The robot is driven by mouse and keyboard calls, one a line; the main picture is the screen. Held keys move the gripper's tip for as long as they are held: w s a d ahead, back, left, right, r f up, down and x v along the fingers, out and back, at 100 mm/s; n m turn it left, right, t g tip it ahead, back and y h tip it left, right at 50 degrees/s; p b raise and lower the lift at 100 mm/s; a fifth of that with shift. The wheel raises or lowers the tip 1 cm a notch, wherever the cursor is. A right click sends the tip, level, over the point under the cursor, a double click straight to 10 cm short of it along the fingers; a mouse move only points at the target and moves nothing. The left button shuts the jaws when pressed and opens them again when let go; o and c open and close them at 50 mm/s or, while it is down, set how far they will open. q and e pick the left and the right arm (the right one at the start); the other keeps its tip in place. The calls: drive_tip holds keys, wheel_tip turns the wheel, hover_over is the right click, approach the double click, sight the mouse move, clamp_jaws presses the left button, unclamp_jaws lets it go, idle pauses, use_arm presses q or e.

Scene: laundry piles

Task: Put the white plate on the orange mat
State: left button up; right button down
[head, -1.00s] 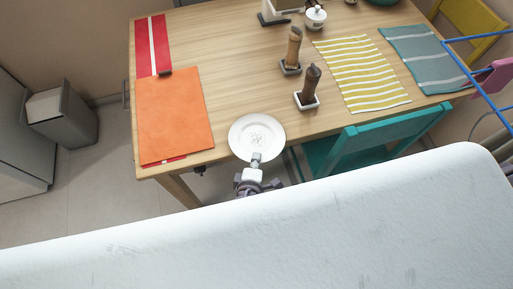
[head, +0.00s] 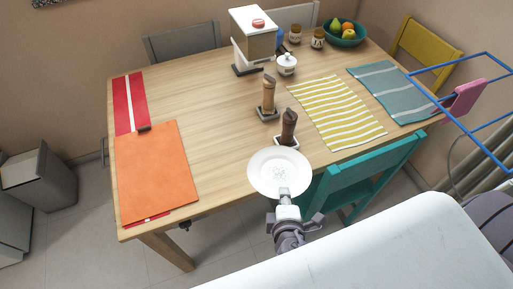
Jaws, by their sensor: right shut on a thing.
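The white plate (head: 279,168) has a faint grey pattern at its centre. My right gripper (head: 283,193) is shut on the plate's near rim and holds it at the table's front edge, right of the orange mat. The orange mat (head: 155,172) lies flat at the left front of the wooden table, over part of a red and white striped cloth (head: 124,100). A small dark object (head: 144,129) sits at the mat's far edge. My left gripper is not in view.
Two mills, one light (head: 268,97) and one dark (head: 288,128), stand on small trays behind the plate. A yellow striped mat (head: 337,112) lies to the right. A teal chair (head: 365,172) stands at the front. The table (head: 219,147) is bare between plate and orange mat.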

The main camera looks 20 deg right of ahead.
drive_tip(key=shift+d+r, duration=0.25)
drive_tip(key=shift+d, duration=0.05)
drive_tip(key=shift+w+d+r, duration=0.1)
drive_tip(key=shift+w+r, duration=0.1)
drive_tip(key=shift+w, duration=0.05)
drive_tip(key=w+r+n+y, duration=0.2)
drive_tip(key=w+r, duration=0.3)
drive_tip(key=r, duration=0.3)
drive_tip(key=w+r+n+y, duration=0.2)
drive_tip(key=w+r, duration=0.4)
drive_tip(key=r, duration=0.2)
drive_tip(key=shift+r+t, duration=0.3)
drive_tip(key=shift+t, duration=0.1)
